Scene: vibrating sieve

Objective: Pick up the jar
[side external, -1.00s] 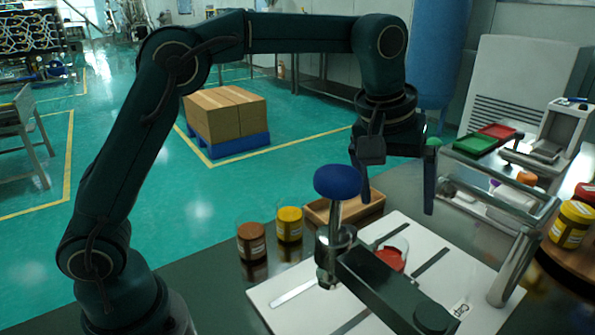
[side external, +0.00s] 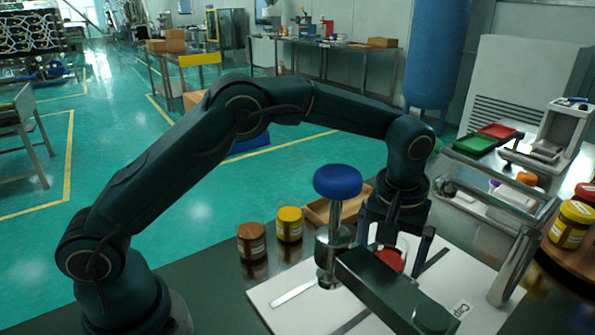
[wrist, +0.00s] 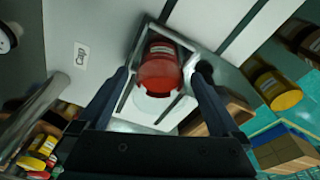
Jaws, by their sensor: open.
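The jar (side external: 391,259) has red contents and stands on the white plate (side external: 287,310); its upper part looks clear. In the side view it is partly hidden by my gripper and the dark clamp bar. In the wrist view the jar (wrist: 160,62) shows red with a pale label, inside a square outline. My gripper (side external: 398,247) is open and lowered over the jar. In the wrist view the fingers of my gripper (wrist: 158,82) lie on either side of the jar, with nothing gripped.
A post with a blue knob (side external: 338,181) and a dark bar (side external: 395,290) stand close in front of the jar. A brown jar (side external: 251,241) and a yellow jar (side external: 289,224) stand left, beside a wooden tray (side external: 318,211). A metal rail frame (side external: 515,262) is at right.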

